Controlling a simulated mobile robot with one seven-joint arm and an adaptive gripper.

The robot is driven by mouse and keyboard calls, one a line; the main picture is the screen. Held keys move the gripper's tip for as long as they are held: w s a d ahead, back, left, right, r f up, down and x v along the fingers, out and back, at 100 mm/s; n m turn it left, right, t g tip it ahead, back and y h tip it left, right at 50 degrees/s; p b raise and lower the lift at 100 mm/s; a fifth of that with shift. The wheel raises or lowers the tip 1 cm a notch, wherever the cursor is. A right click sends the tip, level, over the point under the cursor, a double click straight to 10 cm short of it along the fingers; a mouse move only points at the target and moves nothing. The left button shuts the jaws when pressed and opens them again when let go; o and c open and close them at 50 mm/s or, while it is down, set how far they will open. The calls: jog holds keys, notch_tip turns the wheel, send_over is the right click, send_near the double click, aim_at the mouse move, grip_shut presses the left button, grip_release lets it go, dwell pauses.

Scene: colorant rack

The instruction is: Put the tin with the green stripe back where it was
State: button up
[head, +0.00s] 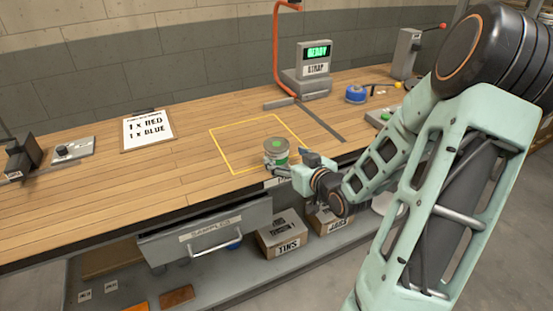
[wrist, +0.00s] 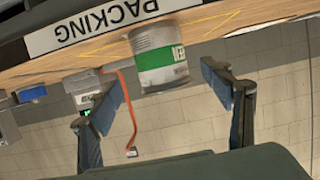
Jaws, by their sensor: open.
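The tin with the green stripe (head: 277,153) stands upright on the wooden bench, at the front right part of the yellow outlined square (head: 222,155). My gripper (head: 297,167) is at the bench's front edge, just right of the tin in the head view. In the wrist view my gripper (wrist: 164,95) is open, with one finger on each side and a gap to the tin.
A drawer marked SAMPLES (head: 206,237) sticks out below the bench. Boxes marked TINS (head: 283,240) and JARS (head: 335,222) stand on the lower shelf. A strap machine (head: 312,78) with an orange arm stands behind. A sign (head: 148,130) lies left; the bench between is clear.

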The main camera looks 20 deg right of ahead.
jog(key=shift+f+b+x, duration=0.15)
jog(key=shift+b+x, duration=0.05)
jog(key=shift+x, duration=1.35)
jog(key=shift+f+b+x, duration=0.1)
jog(key=shift+b+x, duration=0.05)
jog(key=shift+x, duration=1.35)
jog(key=shift+s+a, duration=0.1)
jog(key=shift+a, duration=0.05)
jog(key=shift+c, duration=0.2)
jog(key=c, duration=1.6)
jog(key=shift+r, duration=0.2)
